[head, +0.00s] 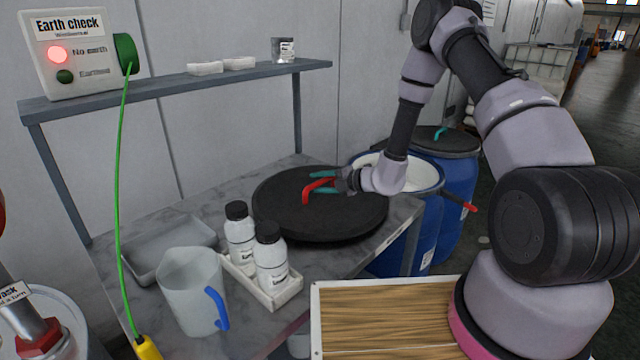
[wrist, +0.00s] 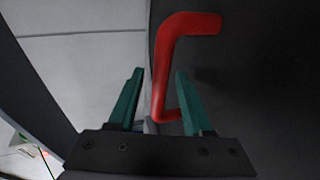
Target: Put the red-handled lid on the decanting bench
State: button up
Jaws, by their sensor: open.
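The lid (head: 290,222) is a large black disc with a red handle (head: 314,188). It lies flat on the grey decanting bench (head: 375,248), toward its right end. My gripper (head: 322,188) is open at the handle, with its teal fingers just above the lid. In the wrist view, the red handle (wrist: 176,60) rises near and partly between the fingertips (wrist: 158,75), closer to the right finger. I cannot tell whether a finger touches it. The lid's dark surface (wrist: 265,60) fills the right of that view.
A tray with two white bottles (head: 270,262), a jug (head: 192,290) and a shallow grey tray (head: 165,250) stand on the bench left of the lid. A shelf (head: 170,85) runs above the back. An open blue drum (head: 425,215) and a lidded drum (head: 460,185) stand beyond the right end.

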jog(key=v, duration=1.2)
jog(key=shift+r, duration=0.15)
jog(key=s+a+r+n+g, duration=0.1)
jog(key=s+r+n+g, duration=0.1)
jog(key=s+r+n, duration=0.35)
jog(key=s+r+n+g, duration=0.2)
jog(key=r+n, duration=0.5)
jog(key=r, duration=0.1)
jog(key=s+a+r+n+g, duration=0.1)
jog(key=s+r+n+g, duration=0.15)
jog(key=r+n, duration=0.45)
jog(key=s+d+r+n+t+h, duration=0.5)
jog(key=s+d+r+n+h, duration=0.4)
jog(key=s+d+r+n, duration=0.5)
jog(key=shift+s+r+n+t+h, duration=0.4)
jog(key=shift+s+r+n, duration=0.3)
jog(key=shift+n, duration=2.25)
jog(key=shift+f, duration=0.1)
